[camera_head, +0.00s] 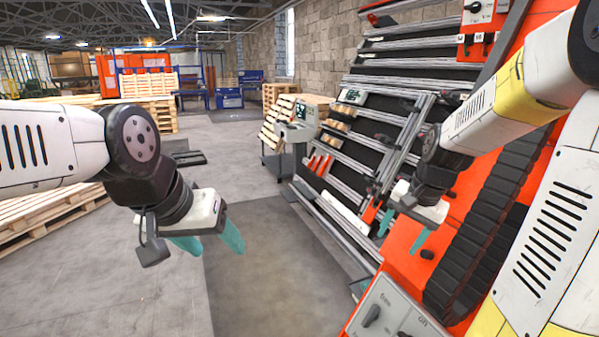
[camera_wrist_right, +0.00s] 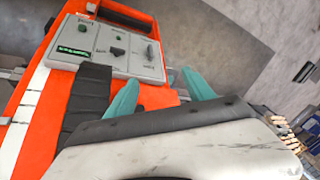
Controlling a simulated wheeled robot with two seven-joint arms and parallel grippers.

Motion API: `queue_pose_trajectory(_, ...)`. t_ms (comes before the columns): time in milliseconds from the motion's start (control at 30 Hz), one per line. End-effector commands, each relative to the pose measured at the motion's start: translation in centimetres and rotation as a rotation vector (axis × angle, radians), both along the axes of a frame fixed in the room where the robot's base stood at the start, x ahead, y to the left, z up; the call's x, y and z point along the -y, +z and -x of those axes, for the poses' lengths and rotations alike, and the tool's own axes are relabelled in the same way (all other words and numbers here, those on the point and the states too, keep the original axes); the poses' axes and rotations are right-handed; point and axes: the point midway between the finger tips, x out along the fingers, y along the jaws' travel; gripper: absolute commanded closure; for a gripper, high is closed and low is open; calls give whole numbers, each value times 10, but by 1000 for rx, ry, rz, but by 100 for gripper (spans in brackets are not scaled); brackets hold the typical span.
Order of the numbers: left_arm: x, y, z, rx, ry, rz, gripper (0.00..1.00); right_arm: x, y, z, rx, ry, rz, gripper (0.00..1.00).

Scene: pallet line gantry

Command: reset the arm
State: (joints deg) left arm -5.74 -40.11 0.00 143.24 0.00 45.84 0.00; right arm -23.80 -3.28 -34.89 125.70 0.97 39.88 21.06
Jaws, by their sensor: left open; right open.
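My left gripper (camera_head: 207,241) hangs over the grey floor at the left of the head view, its teal fingers apart and empty. My right gripper (camera_head: 402,231) is in front of the orange machine at the right, with its teal fingers apart and nothing between them. The right gripper's two teal fingertips (camera_wrist_right: 162,92) also show in the right wrist view, spread apart, with the orange machine frame and floor beyond. My wrist housing hides part of that view.
The orange pallet line machine (camera_head: 405,257) with metal rails and a black chain fills the right side. Its grey control panel (camera_head: 388,311) sits low, close to my right gripper; it shows in the right wrist view (camera_wrist_right: 112,48). Wooden pallets (camera_head: 50,215) lie at left. Floor between is clear.

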Motion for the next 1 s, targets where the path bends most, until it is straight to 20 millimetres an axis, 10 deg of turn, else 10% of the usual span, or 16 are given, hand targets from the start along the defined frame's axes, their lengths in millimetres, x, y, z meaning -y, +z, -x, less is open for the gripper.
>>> queue_pose_trajectory(200,0,0,0,0,0,0,38,-51,59,70,180,298,3,38)
queue_pose_trajectory(500,0,0,0,0,0,0,38,-84,85,141,325,552,180,38)
queue_pose_trajectory(1000,0,0,0,0,0,0,38,-85,87,145,337,606,222,38)
